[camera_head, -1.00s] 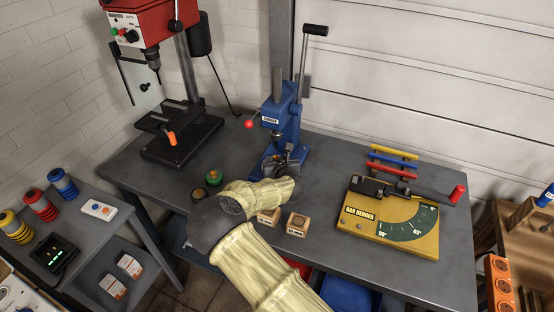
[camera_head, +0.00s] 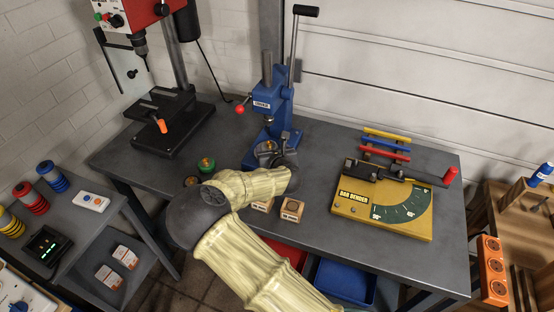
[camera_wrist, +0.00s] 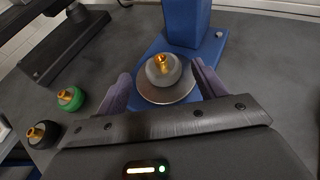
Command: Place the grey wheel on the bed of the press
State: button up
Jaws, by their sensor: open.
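The grey wheel (camera_wrist: 163,69), with a brass hub, rests flat on the round plate that forms the bed (camera_wrist: 168,94) of the blue press, as the wrist view shows. My gripper (camera_wrist: 160,76) is open, with one purple-grey finger on each side of the wheel. Gaps show between the fingers and the wheel. In the head view the blue press (camera_head: 271,103) stands at the back of the bench, and my arm reaches to its base. The wheel is small and partly hidden by my gripper there.
A green wheel (camera_wrist: 71,98) and a black wheel (camera_wrist: 43,134) lie on the bench to the left. A red drill press (camera_head: 170,120) stands further left. Small wooden blocks (camera_head: 291,210) sit in front, and a yellow bar bender (camera_head: 385,207) is at right.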

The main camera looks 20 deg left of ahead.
jog(key=b+v, duration=0.1)
jog(key=v, duration=0.7)
jog(key=shift+d, duration=0.1)
dwell(0.4)
jog(key=d+f+m+g+h, duration=0.1)
jog(key=d+m+h, duration=0.1)
jog(key=d+m, duration=0.4)
jog(key=d+f+m+g+h, duration=0.1)
jog(key=d+m+h, duration=0.1)
jog(key=d+m, duration=0.5)
jog(key=d+f+m+g+h, duration=0.1)
jog(key=d+m+h, duration=0.1)
jog(key=d+m, duration=0.5)
jog(key=shift+s+d+f+h, duration=0.1)
jog(key=shift+s+d+h, duration=0.1)
jog(key=shift+d, duration=0.3)
jog(key=shift+s+d+f+h, duration=0.1)
jog(key=shift+d+h, duration=0.1)
jog(key=shift+d, duration=0.3)
jog(key=s+d+r+m+g, duration=0.3)
jog(key=s+d+r+m, duration=0.1)
jog(key=s+m, duration=0.5)
jog(key=s+d+r+m+g, duration=0.3)
jog(key=s+d+m, duration=0.4)
jog(key=m, duration=0.5)
jog(key=s, duration=0.2)
jog(key=shift+s+r+m, duration=0.35)
jog(key=shift+r+m, duration=0.05)
